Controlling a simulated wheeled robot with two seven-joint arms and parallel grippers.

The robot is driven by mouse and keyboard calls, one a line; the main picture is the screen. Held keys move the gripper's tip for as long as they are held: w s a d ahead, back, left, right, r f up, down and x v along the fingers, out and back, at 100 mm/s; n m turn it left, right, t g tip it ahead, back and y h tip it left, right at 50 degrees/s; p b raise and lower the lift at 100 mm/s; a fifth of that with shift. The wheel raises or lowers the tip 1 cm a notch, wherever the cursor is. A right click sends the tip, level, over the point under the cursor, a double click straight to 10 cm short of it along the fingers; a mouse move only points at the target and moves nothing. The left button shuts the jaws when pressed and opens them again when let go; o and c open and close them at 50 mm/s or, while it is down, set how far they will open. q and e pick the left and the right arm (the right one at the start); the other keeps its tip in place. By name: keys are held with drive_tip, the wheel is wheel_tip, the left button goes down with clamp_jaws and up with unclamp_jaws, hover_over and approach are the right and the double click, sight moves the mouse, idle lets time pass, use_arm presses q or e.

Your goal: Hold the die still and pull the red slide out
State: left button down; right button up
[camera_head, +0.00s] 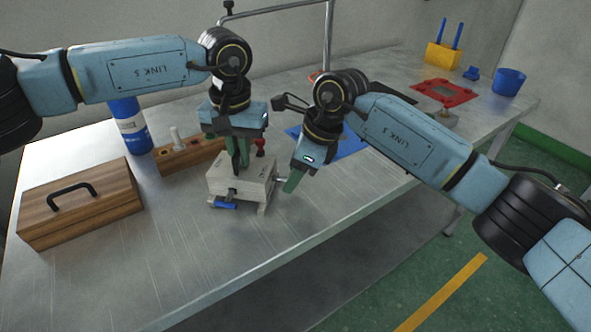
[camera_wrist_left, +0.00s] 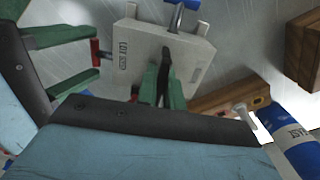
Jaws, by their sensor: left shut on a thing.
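The die (camera_head: 230,187) is a pale grey block standing flat on the bench; it also shows in the left wrist view (camera_wrist_left: 136,48). My left gripper (camera_head: 240,168) points down onto the die's top. Its green fingers (camera_wrist_left: 164,82) are shut on the die's dark upright part. The red slide (camera_wrist_left: 96,52) sticks out of the die's side facing my right gripper. My right gripper (camera_head: 292,184) is open, with its green fingers on either side of the red slide in the left wrist view (camera_wrist_left: 94,54). In the head view I cannot make the slide out behind that gripper.
A blue handle (camera_head: 223,205) sits at the die's near side. A red knob (camera_head: 260,146) shows behind the die. A wooden block (camera_head: 200,156), a blue-and-white bottle (camera_head: 131,128) and a wooden box (camera_head: 85,205) stand to the left. The bench right of the die is clear toward its front edge.

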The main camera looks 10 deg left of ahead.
drive_tip(key=c, duration=0.6)
use_arm(q)
drive_tip(key=shift+a, duration=0.1)
use_arm(e)
drive_tip(key=shift+o, duration=0.2)
drive_tip(key=shift+d, duration=1.4)
drive_tip(key=o, duration=1.4)
drive_tip(key=shift+a, duration=0.1)
drive_tip(key=v, duration=1.2)
use_arm(q)
drive_tip(key=c, duration=1.5)
unclamp_jaws()
